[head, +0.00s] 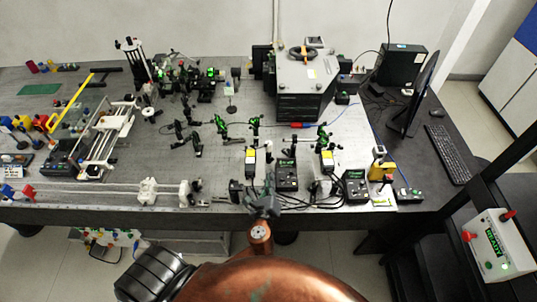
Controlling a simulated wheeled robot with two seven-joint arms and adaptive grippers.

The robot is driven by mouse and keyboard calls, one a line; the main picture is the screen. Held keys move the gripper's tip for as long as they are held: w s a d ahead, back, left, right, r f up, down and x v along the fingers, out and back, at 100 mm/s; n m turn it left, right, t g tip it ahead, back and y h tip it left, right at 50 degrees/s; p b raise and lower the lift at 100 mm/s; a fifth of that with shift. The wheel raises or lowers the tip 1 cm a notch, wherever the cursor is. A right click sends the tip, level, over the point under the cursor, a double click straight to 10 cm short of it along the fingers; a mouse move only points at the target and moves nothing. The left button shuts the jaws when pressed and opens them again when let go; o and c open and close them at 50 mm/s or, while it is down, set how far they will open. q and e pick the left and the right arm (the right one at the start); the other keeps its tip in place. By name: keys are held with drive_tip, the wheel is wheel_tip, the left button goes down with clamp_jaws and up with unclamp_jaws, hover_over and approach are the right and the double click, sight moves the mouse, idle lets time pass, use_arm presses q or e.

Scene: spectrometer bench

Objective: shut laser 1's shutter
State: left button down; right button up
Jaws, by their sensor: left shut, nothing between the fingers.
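I cannot read which is laser 1, and no shutter's state can be made out. A black control box (287,175) stands beside the left module, and another (356,186) stands right of the right module. My left gripper (265,200) is shut and empty at the bench's front edge, just below the left module and box. It covers part of what is behind it. My right gripper is not in view.
A large grey instrument (308,80) stands at the back. A yellow-and-black device (379,168) is at the right edge, near the monitor (418,92) and keyboard (447,153). Cables run around the boxes. A white box with red knobs (497,247) is lower right.

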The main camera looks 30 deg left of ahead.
use_arm(q)
drive_tip(key=w+a+r+p, duration=0.1)
drive_tip(key=w+a+p, duration=0.1)
drive_tip(key=w+a, duration=0.4)
drive_tip(key=w, duration=0.3)
drive_tip(key=shift+w+a+p, duration=0.25)
drive_tip(key=shift+a+p, duration=0.1)
drive_tip(key=shift+p, duration=0.05)
drive_tip(key=shift+d+r, duration=0.1)
